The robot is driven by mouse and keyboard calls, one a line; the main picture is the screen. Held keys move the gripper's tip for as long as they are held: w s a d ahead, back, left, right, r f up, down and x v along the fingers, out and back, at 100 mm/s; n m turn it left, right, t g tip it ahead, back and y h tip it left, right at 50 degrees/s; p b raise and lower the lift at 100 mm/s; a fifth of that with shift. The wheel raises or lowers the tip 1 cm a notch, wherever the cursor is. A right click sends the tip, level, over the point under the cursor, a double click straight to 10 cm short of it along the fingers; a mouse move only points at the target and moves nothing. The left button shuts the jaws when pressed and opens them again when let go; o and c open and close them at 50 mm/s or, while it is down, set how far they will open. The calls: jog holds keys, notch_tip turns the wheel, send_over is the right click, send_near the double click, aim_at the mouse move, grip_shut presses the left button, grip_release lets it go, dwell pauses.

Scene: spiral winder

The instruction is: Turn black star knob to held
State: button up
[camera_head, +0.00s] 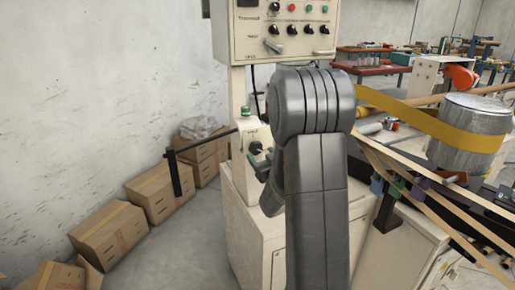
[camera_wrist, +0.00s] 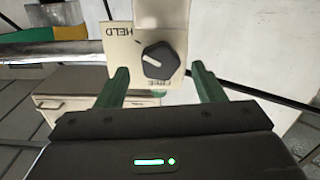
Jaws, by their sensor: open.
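The black star knob (camera_wrist: 159,60) sits on a cream plate (camera_wrist: 122,50) in the wrist view. The plate has the word HELD at the knob's upper left and a partly hidden word, seemingly FREE, just below it. A white line on the knob points left and slightly up; I cannot tell exactly which mark it meets. My gripper (camera_wrist: 160,74) is open, with one green finger on each side of the knob, apparently not touching it. In the head view the knob (camera_head: 255,147) shows on the cream box, and my gripper (camera_head: 264,164) is partly hidden behind my arm.
A control panel (camera_head: 281,32) with several knobs and buttons stands above. A black bar (camera_head: 205,143) sticks out left of the box. Cardboard boxes (camera_head: 108,232) line the wall. A metal drum (camera_head: 468,130) with a yellow band stands at the right.

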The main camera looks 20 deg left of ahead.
aim_at(257, 150)
jog(key=shift+p+x, duration=0.3)
jog(key=shift+x, duration=1.8)
jog(key=shift+c, duration=0.4)
jog(key=c, duration=0.9)
jog(key=shift+f, duration=0.1)
jog(key=shift+f+n+b, duration=0.1)
jog(key=shift+n+b, duration=0.2)
jog(key=shift+b, duration=0.8)
jog(key=shift+n+b, duration=0.4)
jog(key=shift+b, duration=0.1)
jog(key=o, duration=1)
jog(key=shift+d, duration=0.1)
